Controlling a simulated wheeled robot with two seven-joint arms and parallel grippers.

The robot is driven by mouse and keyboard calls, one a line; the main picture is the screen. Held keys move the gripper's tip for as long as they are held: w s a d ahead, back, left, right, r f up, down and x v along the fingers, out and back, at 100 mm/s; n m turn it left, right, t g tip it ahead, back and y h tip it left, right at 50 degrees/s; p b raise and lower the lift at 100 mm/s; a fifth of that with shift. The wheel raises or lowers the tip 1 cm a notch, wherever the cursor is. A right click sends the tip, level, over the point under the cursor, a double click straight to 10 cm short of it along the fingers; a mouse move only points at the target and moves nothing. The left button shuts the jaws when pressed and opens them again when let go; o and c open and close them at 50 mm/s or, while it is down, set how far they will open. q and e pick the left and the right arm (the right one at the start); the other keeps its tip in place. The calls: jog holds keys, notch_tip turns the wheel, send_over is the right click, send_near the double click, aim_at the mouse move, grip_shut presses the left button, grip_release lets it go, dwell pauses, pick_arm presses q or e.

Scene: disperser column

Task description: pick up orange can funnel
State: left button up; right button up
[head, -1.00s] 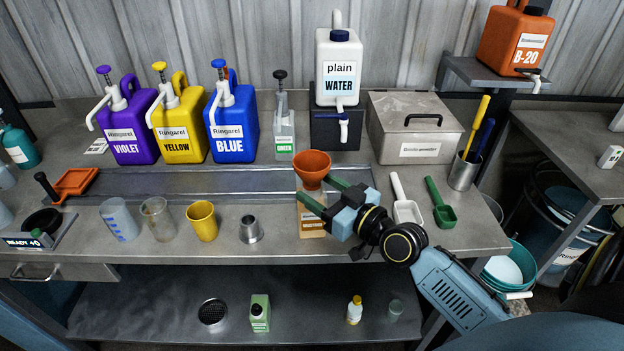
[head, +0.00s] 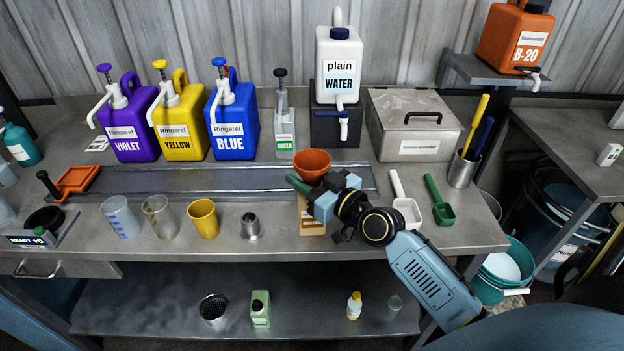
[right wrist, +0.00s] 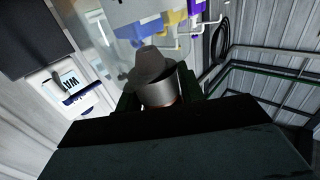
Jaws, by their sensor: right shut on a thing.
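The orange funnel (head: 312,163) sits mouth up at the bench's front middle, above an orange can with a pale label (head: 312,222). My right gripper (head: 303,186) comes in from the right and is shut on the funnel just below its bowl. Its body hides the funnel's lower part and the can's top, so I cannot tell whether they touch. In the right wrist view, a dark cone and a bright cylinder (right wrist: 161,88) show between the fingers, with colours hard to read. My left gripper is not in view.
A yellow cup (head: 203,219) and a small metal funnel (head: 250,227) stand to the left. A white scoop (head: 405,208) and a green scoop (head: 442,210) lie to the right. The water jug (head: 339,65) and a steel box (head: 414,125) stand behind.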

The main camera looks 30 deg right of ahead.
aim_at(297, 166)
grip_shut()
jog(key=shift+r, duration=0.1)
notch_tip(297, 166, up, 10)
jog(key=p, duration=0.2)
jog(key=shift+p, duration=0.4)
jog(key=shift+m+h, duration=0.4)
jog(key=a+f, duration=0.1)
jog(key=s+a+f+b, duration=0.1)
jog(key=f, duration=0.1)
jog(key=s+a+f+b, duration=0.1)
jog(key=f, duration=0.1)
jog(key=shift+f, duration=0.25)
jog(key=s+a+f+m+h+b, duration=0.1)
jog(key=s+a+f+h+b, duration=0.2)
jog(key=s+a+f+b, duration=0.1)
jog(key=shift+s+a+f+m, duration=0.3)
jog(key=shift+a+f+m, duration=0.1)
jog(key=shift+a+f, duration=0.4)
